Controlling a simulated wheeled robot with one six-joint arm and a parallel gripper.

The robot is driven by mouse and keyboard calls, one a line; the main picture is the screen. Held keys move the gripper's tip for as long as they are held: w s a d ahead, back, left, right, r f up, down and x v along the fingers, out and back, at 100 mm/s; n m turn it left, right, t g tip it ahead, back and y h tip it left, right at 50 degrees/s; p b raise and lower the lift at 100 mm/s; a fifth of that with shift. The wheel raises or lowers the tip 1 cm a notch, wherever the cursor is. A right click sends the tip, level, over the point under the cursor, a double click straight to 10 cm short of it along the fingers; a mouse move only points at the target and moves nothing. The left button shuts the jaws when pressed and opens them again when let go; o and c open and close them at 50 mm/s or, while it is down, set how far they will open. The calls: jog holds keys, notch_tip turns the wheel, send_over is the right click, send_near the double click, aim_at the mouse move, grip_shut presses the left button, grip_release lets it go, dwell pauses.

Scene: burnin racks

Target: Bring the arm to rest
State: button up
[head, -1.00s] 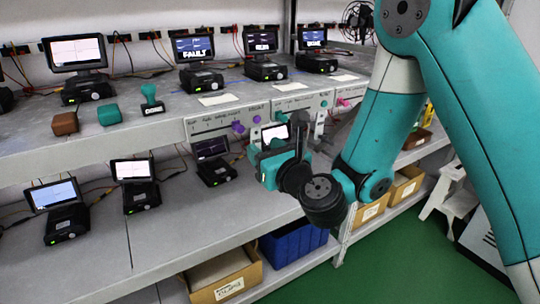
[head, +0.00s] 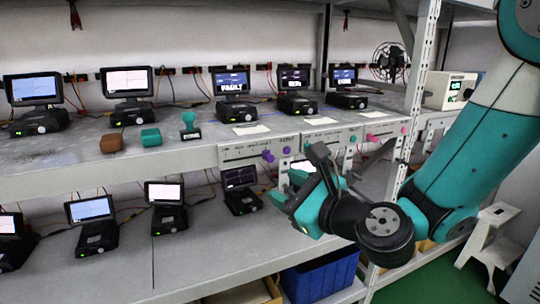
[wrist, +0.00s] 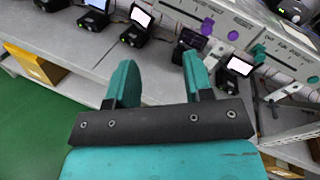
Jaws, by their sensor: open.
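My gripper (wrist: 160,85) is open and empty in the wrist view, its two teal fingers apart with the lower shelf behind them. In the head view my gripper (head: 296,186) is in front of the rack at the height between the two shelves, pointing left. My teal arm comes in from the right edge and is bent at the joints. No object shows between the fingers.
The upper shelf (head: 60,165) holds several monitor units, a brown block (head: 112,143), a teal block (head: 151,137) and a stamp (head: 190,126). The lower shelf (head: 205,245) holds more units. A blue bin (head: 320,275) stands below. A white step stool (head: 489,240) stands right, on green floor.

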jog(key=s+a+r+n+g+p, duration=0.1)
jog(key=s+r+n+g+p, duration=0.1)
jog(key=s+n+g, duration=1.25)
jog(key=s+d+n+h+p, duration=0.1)
jog(key=s+d+n+h, duration=0.5)
jog(key=n, duration=1)
jog(key=s+d, duration=0.1)
jog(key=d, duration=0.2)
jog(key=shift+d+r+t, duration=0.2)
jog(key=shift+d+t, duration=0.15)
